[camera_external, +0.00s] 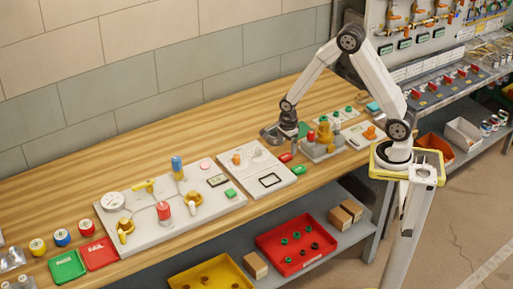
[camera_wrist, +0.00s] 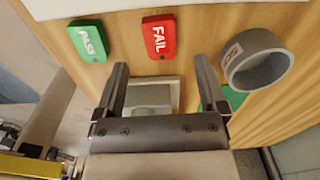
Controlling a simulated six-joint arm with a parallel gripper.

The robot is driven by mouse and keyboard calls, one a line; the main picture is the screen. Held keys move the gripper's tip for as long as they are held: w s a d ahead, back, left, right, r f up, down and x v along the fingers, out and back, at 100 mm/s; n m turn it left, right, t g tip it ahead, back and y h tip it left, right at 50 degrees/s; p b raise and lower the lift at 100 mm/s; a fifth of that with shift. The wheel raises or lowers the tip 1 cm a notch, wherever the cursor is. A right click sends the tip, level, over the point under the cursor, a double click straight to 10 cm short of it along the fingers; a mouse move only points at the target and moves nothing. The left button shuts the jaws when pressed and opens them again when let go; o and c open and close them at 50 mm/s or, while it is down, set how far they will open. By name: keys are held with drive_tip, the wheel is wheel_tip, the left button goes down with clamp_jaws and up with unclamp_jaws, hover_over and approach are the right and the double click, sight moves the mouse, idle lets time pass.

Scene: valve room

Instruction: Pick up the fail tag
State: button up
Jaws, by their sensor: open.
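The fail tag is a red block with white FAIL lettering (camera_wrist: 159,38). It lies flat on the wooden bench, ahead of my fingertips in the wrist view; it also shows in the external view (camera_external: 285,157). The green PASS tag (camera_wrist: 87,41) lies to its left in the wrist view, apart from it, and near it in the external view (camera_external: 299,170). My gripper (camera_wrist: 163,75) is open and empty, its two fingers spread wide. In the external view my gripper (camera_external: 294,146) hangs above the bench close to the fail tag. The fail tag is not between the fingers.
A grey ring-shaped holder (camera_wrist: 257,60) stands right of the fail tag in the wrist view. A grey block (camera_wrist: 150,96) shows between my fingers. A pale panel (camera_external: 237,175) lies left of the tags, and a grey fixture with coloured parts (camera_external: 322,148) stands right.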

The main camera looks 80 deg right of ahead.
sight(286, 156)
drive_tip(key=shift+f, duration=2.15)
clamp_jaws()
